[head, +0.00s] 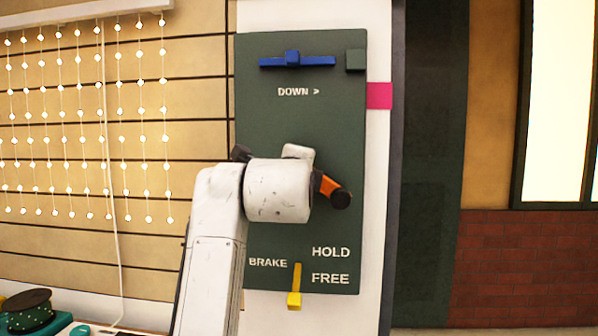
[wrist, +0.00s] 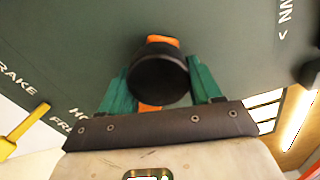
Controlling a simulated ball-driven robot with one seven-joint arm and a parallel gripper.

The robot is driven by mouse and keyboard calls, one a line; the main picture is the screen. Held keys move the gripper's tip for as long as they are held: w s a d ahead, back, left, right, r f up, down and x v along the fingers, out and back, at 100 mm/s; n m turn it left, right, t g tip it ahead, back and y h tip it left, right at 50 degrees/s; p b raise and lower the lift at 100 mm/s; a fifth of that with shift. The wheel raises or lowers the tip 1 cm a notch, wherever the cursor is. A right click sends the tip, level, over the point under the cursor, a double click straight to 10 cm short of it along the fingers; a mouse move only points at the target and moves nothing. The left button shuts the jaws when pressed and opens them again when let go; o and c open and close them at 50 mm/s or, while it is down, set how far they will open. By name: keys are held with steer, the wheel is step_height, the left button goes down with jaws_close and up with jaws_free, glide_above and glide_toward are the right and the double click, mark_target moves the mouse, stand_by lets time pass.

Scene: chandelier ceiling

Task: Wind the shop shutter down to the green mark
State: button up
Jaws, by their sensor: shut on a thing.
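A dark green panel (head: 330,120) carries a crank, an orange arm (head: 327,185) with a dark round end (head: 340,199), showing just right of my white wrist link. The rest of the crank is hidden by my arm. In the wrist view, the green fingers of my gripper (wrist: 160,75) are shut on a black round knob (wrist: 158,80), with orange showing behind it. A yellow brake lever (head: 295,285) points down, beside the word FREE. A blue bar (head: 297,60) lies level near the panel's top, above "DOWN >". I cannot make out a green mark for certain.
A pink patch (head: 379,95) is on the white strip right of the panel. Strings of lights (head: 85,120) hang at left. A dark spool (head: 27,310) stands lower left. A brick wall (head: 520,262) is at right.

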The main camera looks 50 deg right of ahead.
steer(key=shift+d+f, duration=0.1)
steer(key=o, duration=1.4)
steer(key=shift+s+a, duration=0.1)
steer(key=shift+a, duration=0.1)
steer(key=p+v, duration=0.1)
steer(key=v, duration=0.9)
steer(key=shift+s+a, duration=0.2)
